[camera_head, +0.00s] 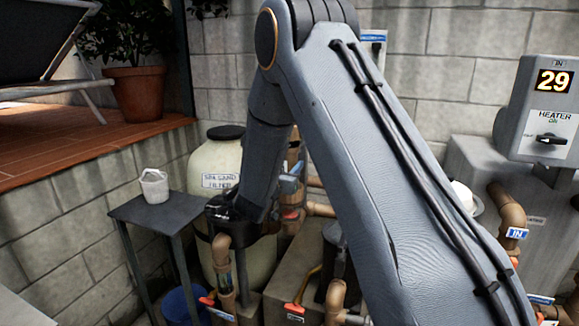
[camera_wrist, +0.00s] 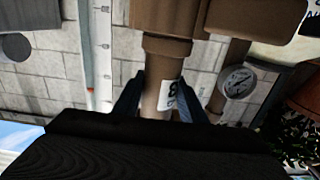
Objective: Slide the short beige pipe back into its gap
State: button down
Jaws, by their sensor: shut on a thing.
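In the wrist view my gripper (camera_wrist: 160,98) has its two dark fingers on either side of a beige-brown pipe (camera_wrist: 152,92), shut on it. This looks like the short beige pipe; a white label with a dark mark shows on its right side. Its upper end in the picture meets or lies close to a brown collar (camera_wrist: 167,46) on a larger brown fitting (camera_wrist: 168,15); I cannot tell whether they are joined. Its other end is hidden behind my gripper. In the head view my wrist is beside the sand filter (camera_head: 218,160), and the held pipe cannot be made out.
A grey table (camera_head: 150,212) with a white basket (camera_head: 154,186) stands left. A round gauge (camera_wrist: 238,82) and white scaled tube (camera_wrist: 98,50) flank the pipe. The heater box (camera_head: 545,108) is right.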

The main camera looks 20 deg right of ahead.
jog(key=shift+d+f, duration=0.1)
jog(key=c, duration=1)
grip_release()
jog(key=shift+s, duration=0.1)
jog(key=shift+p+v, duration=1.8)
jog(key=shift+v, duration=4.2)
